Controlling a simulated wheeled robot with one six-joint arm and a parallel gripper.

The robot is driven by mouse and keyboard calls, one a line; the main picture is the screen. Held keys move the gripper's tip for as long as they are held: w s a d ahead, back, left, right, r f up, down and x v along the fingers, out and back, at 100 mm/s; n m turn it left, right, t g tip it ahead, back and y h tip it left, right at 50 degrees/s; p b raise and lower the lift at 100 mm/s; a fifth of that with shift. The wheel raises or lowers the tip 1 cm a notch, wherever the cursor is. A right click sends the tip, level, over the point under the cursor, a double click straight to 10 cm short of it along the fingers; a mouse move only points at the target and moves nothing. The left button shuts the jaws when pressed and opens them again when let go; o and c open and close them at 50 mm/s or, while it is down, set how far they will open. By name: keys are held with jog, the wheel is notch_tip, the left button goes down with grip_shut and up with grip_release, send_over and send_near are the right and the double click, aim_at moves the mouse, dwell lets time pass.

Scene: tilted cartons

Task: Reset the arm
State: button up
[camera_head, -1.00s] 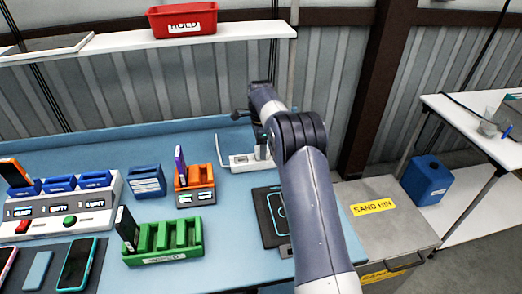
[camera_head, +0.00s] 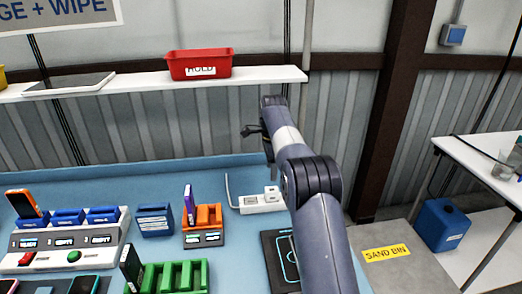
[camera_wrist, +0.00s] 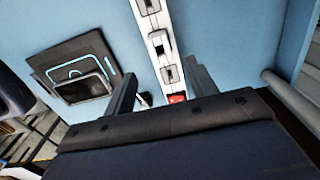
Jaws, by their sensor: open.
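My arm reaches up over the right part of the blue bench (camera_head: 110,180) in the head view. My gripper (camera_head: 252,131) is at its far end, small and dark, in front of the corrugated wall. In the wrist view my gripper (camera_wrist: 163,88) has its two fingers apart with nothing held between them. Beyond the fingers lies a white power strip (camera_wrist: 152,28) with a red switch at its near end. The strip also shows on the bench in the head view (camera_head: 262,204), below the gripper and apart from it.
A black pad with a cyan outline (camera_head: 278,252) lies right of the orange rack (camera_head: 208,217). A green rack (camera_head: 172,280) and a blue-slotted station (camera_head: 65,240) stand left. A red HOLD bin (camera_head: 198,65) sits on the shelf above. A grey sand bin (camera_head: 385,265) stands right.

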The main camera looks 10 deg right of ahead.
aim_at(271, 189)
notch_tip(271, 189, down, 10)
jog(key=shift+f+p, duration=0.25)
jog(key=shift+p, duration=0.2)
jog(key=shift+r, duration=0.3)
